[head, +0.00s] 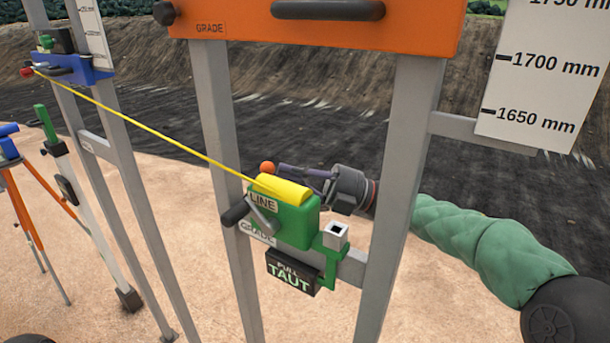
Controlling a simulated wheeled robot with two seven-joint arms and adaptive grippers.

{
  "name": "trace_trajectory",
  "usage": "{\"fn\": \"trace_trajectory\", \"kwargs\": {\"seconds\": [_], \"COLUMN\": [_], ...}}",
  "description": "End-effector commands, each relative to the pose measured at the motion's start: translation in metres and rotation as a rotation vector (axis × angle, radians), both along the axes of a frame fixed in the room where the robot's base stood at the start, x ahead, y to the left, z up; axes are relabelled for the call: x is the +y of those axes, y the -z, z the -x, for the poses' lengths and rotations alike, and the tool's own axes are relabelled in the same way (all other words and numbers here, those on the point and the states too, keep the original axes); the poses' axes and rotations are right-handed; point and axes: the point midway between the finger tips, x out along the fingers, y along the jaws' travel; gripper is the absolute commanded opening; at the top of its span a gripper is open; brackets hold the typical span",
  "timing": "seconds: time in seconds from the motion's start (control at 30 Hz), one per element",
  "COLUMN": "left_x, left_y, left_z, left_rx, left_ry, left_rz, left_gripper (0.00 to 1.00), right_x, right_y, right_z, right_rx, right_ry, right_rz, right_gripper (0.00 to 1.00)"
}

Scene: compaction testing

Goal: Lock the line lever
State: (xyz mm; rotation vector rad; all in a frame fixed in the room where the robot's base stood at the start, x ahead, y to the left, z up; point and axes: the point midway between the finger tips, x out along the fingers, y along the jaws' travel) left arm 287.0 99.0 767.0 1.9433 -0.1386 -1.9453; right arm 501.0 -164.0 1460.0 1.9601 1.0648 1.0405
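A green line box (298,227) with a yellow top (283,190) sits on a crossbar of the grey frame, marked LINE and GRADE. On its left side are a grey metal lever (262,219) and a black grip (235,213). An orange ball knob (267,168) shows just behind the yellow top; its stem is hidden. My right gripper (284,171) reaches in from the right behind the box, its fingertips close to the orange knob. I cannot tell whether they touch it or how far the fingers are apart. My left gripper is out of view.
A taut yellow line (150,120) runs from a blue bracket (85,70) at the left to the box. A black PULL TAUT sign (292,273) hangs below. Grey posts (400,170) flank the box, and an orange panel (330,28) spans above.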

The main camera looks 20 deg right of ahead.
Motion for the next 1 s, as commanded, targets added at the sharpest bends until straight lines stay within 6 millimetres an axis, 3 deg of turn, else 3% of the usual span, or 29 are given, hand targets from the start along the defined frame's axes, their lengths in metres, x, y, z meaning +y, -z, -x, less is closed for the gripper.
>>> {"fn": "trace_trajectory", "kwargs": {"seconds": [1.0], "left_x": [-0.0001], "left_y": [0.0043], "left_z": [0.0], "left_rx": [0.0], "left_ry": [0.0], "left_rz": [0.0], "left_gripper": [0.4], "right_x": [0.0039], "right_y": [-0.0082], "right_z": [0.0015], "right_rx": [-0.064], "right_ry": [0.0], "right_rz": [0.082], "right_gripper": [0.0]}}
